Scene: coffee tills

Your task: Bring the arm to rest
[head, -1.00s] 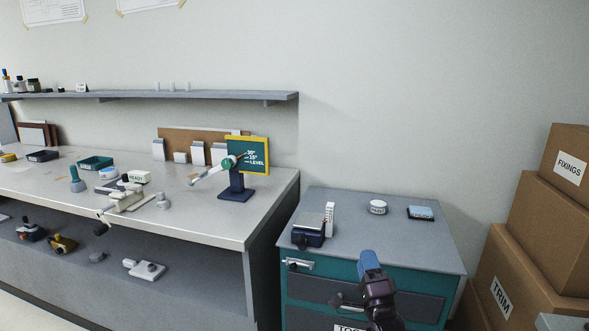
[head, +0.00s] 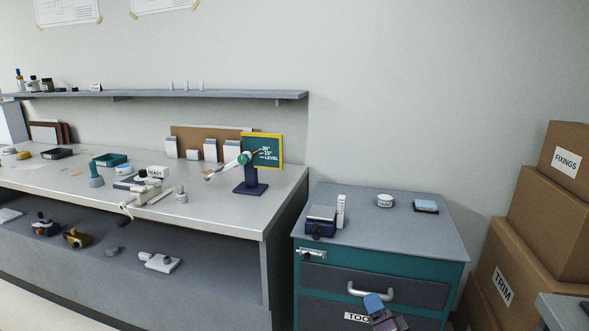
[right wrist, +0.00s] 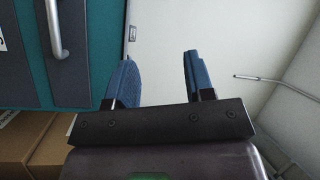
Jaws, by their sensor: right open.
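My right gripper (head: 374,304) shows at the bottom of the head view, low in front of the teal drawer cabinet (head: 340,262). In the right wrist view its two blue fingers (right wrist: 158,80) stand apart with nothing between them. The cabinet's teal side and a drawer handle (right wrist: 54,30) show at the left of that view, beside the gripper; I cannot tell how close they are. My left gripper is in neither view.
A grey bench (head: 222,212) with a sign on a stand (head: 262,150) and several small items is at left. The cabinet top (head: 390,220) holds a few small things. Cardboard boxes (head: 548,235) are stacked at right. A grey surface edge (head: 562,308) shows at bottom right.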

